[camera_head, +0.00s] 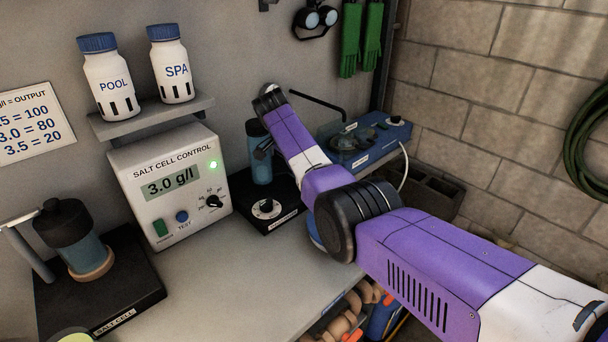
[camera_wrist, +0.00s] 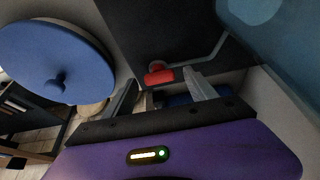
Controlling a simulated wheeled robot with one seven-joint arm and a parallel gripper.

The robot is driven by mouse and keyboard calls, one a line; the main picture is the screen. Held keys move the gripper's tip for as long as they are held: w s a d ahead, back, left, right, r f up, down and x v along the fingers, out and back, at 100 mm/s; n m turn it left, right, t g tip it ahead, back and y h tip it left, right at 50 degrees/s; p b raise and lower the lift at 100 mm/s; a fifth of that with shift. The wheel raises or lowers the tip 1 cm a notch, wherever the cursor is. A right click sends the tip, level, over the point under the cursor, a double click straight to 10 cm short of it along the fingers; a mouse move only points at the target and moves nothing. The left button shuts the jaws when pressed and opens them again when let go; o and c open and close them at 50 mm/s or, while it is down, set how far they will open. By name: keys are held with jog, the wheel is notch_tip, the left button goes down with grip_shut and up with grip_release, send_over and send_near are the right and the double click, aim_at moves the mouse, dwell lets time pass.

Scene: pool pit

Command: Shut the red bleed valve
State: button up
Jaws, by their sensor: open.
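The red bleed valve (camera_wrist: 159,75) shows in the wrist view as a small red handle beside a dark panel, close to a grey bent tube. My gripper (camera_wrist: 162,92) is open, with one finger to the left and one to the right just below the red handle in the picture. It looks empty, and I cannot tell whether either finger touches the handle. In the head view the red valve is hidden, and my arm reaches toward the blue filter housing (camera_head: 260,165) on a black base by the wall.
A round blue lid (camera_wrist: 55,62) is close on the left in the wrist view. On the bench are the salt cell control box (camera_head: 170,185), the salt cell (camera_head: 85,250) and a blue pump unit (camera_head: 365,140). The bench front (camera_head: 270,270) is clear.

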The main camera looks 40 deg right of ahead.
jog(key=v, duration=0.7)
jog(key=shift+r+b, duration=0.35)
jog(key=shift+r, duration=0.05)
jog(key=shift+a, duration=0.1)
jog(key=shift+s, duration=0.1)
